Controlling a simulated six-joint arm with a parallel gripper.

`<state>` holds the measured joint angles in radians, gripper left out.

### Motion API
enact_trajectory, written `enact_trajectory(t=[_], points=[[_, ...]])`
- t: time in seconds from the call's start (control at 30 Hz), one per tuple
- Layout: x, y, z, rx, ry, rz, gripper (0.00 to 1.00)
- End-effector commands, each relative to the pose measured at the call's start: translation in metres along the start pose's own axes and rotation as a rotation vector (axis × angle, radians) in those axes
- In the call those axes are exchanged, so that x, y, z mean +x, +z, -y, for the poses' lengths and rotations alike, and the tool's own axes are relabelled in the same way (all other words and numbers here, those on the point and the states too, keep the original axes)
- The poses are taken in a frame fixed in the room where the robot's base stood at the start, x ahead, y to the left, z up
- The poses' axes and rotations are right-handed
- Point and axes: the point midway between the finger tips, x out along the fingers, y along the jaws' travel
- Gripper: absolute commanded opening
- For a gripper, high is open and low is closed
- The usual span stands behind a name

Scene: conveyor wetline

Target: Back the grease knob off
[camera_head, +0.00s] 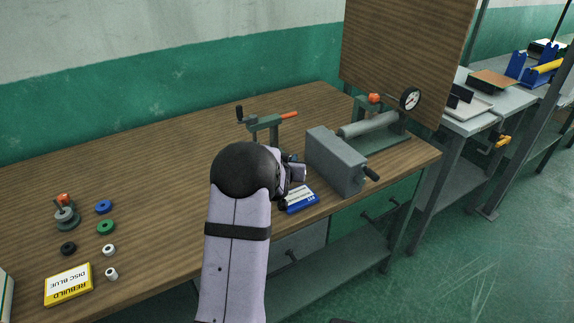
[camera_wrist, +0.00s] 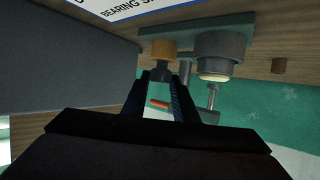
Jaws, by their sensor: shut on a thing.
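In the wrist view, the grease knob (camera_wrist: 163,49), an orange-yellow cap with a grey lower part, sits on a green-grey block (camera_wrist: 192,29). My gripper (camera_wrist: 168,76) has its two dark fingertips at the knob's grey lower end and is shut on it. The fingers partly hide where they touch. A larger grey cylinder (camera_wrist: 222,46) with a pale end ring stands beside the knob on the same block. In the head view my own arm hides the knob and my fingertips.
A stand with an orange-handled lever (camera_head: 265,124) is behind. Left are loose rings and a yellow box (camera_head: 68,285).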

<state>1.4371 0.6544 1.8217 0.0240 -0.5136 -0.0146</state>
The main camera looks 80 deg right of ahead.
Motion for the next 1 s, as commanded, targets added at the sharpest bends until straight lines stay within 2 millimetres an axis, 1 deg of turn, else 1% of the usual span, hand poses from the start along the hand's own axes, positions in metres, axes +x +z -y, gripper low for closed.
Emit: enact_trajectory(t=[0.33, 0.37, 0.4, 0.43, 0.77, 0.87, 1.0], points=[[-0.001, -0.001, 0.000, -0.005, -0.006, -0.001, 0.04], [-0.001, -0.001, 0.000, -0.005, -0.006, -0.001, 0.31], [-0.001, -0.001, 0.000, -0.005, -0.006, -0.001, 0.40], [-0.001, -0.001, 0.000, -0.005, -0.006, 0.000, 0.45], [-0.001, -0.001, 0.000, -0.004, -0.005, 0.000, 0.45], [-0.005, -0.001, 0.000, -0.004, -0.005, 0.000, 0.45], [-0.016, 0.000, 0.000, -0.004, -0.005, 0.000, 0.45]])
